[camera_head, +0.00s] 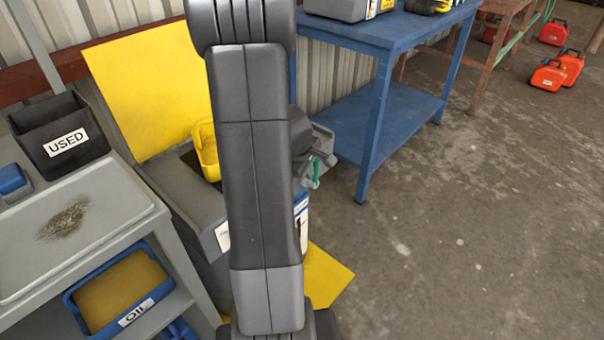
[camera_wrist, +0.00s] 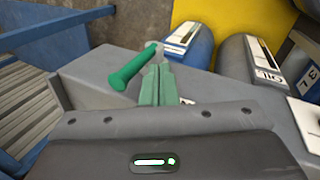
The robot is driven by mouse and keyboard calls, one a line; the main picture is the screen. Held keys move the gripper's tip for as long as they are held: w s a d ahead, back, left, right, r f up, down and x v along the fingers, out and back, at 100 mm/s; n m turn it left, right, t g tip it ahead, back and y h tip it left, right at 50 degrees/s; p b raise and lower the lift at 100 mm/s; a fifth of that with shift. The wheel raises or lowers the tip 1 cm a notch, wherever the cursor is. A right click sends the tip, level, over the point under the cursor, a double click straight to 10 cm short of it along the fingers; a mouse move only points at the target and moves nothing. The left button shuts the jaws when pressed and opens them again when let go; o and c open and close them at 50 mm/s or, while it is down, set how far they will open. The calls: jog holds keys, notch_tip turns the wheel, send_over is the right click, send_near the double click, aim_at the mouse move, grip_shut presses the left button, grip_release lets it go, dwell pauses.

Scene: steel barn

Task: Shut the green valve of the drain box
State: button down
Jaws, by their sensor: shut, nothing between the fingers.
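The drain box (camera_head: 190,205) is a grey box beside the bench, partly hidden behind my arm in the head view. Its grey wall (camera_wrist: 250,95) fills much of the wrist view. The green valve handle (camera_wrist: 133,68) is a rounded bar set slanting, joined to a grey stem at its upper right end. My gripper (camera_wrist: 159,70) has two green fingers shut together with nothing between them, just right of the handle. They look very close to it; I cannot tell whether they touch. In the head view my arm hides most of the gripper; a small green part (camera_head: 316,172) shows at the right.
A yellow sheet (camera_head: 150,85) stands up behind the box, and a yellow can (camera_head: 203,150) sits in it. Blue-and-grey oil bottles (camera_wrist: 190,45) stand close by. A grey bench (camera_head: 75,235) is left, a blue table (camera_head: 390,45) right. Open floor (camera_head: 480,220) lies to the right.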

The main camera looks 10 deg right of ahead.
jog(key=shift+w+d, duration=0.4)
jog(key=shift+w, duration=0.1)
jog(key=shift+d+r+p, duration=0.1)
jog(key=shift+r+p, duration=0.2)
jog(key=shift+p, duration=0.7)
jog(key=shift+w+p, duration=0.1)
jog(key=shift+p, duration=0.3)
jog(key=shift+f+p, duration=0.1)
jog(key=shift+p, duration=0.35)
